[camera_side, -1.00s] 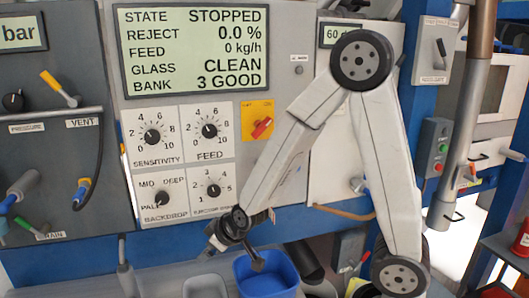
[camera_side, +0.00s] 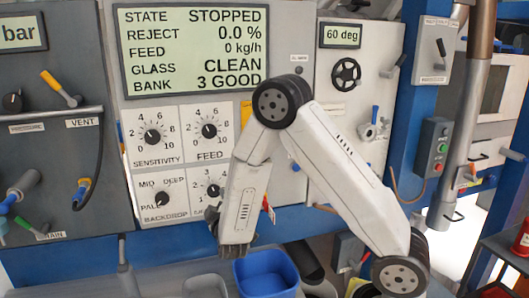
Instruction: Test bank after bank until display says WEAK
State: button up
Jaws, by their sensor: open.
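The display (camera_side: 196,50) reads STATE STOPPED, REJECT 0.0 %, FEED 0 kg/h, GLASS CLEAN, BANK 3 GOOD. A small black dial (camera_side: 213,190) with a numbered scale is at the lower right of the knob group. My forearm covers its right side and most of its label, so its setting is hard to read. My gripper (camera_side: 212,214) is open and mostly hidden behind my forearm. Only a dark part shows just below the dial. I cannot tell whether it touches the dial.
Sensitivity (camera_side: 152,137), feed (camera_side: 209,130) and backdrop (camera_side: 162,198) knobs sit close around the dial. A blue bin (camera_side: 266,274) and a grey bin (camera_side: 206,287) stand below. A black handwheel (camera_side: 346,74) and a 60 deg display (camera_side: 340,35) are to the right.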

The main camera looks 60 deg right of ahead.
aim_at(214, 192)
jog(key=shift+s+d+h, duration=0.1)
jog(key=shift+d+h, duration=0.05)
jog(key=shift+h, duration=0.15)
jog(key=shift+d, duration=0.15)
jog(key=shift+x, duration=3.8)
jog(key=c, duration=1.3)
